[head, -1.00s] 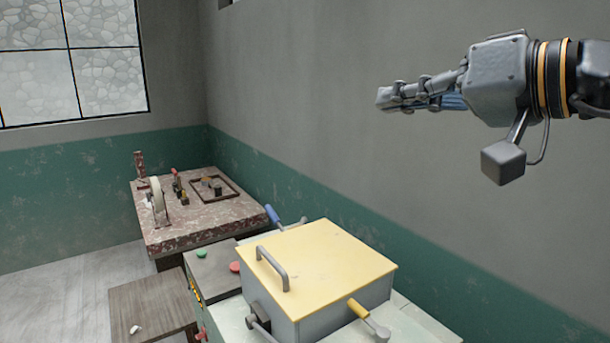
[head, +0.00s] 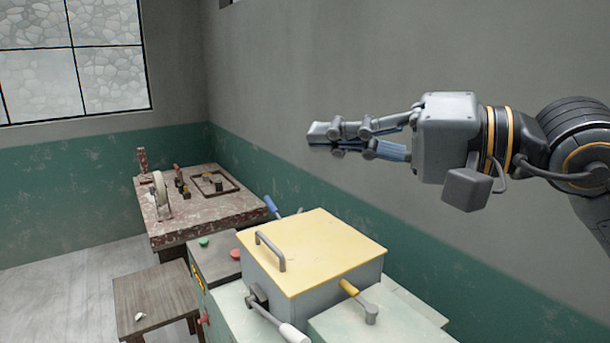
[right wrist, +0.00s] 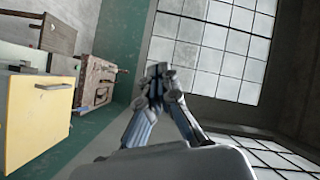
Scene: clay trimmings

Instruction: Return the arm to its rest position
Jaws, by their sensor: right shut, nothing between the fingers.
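My right gripper (head: 318,133) is at the right of the head view, its arm coming in from the right edge. Its fingers are shut with nothing between them and point left, in front of the grey wall and above the yellow-lidded box. In the right wrist view its closed fingertips (right wrist: 157,75) show in the middle, clear of everything. My left gripper is not in view.
A box with a yellow lid (head: 320,251) and lever handles stands on a pale green machine (head: 238,315). It also shows in the right wrist view (right wrist: 38,120). Behind are a reddish worktable (head: 200,227) with tools and a low wooden stool (head: 150,295) with a small white scrap (head: 140,316). A window (head: 70,60) is at upper left.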

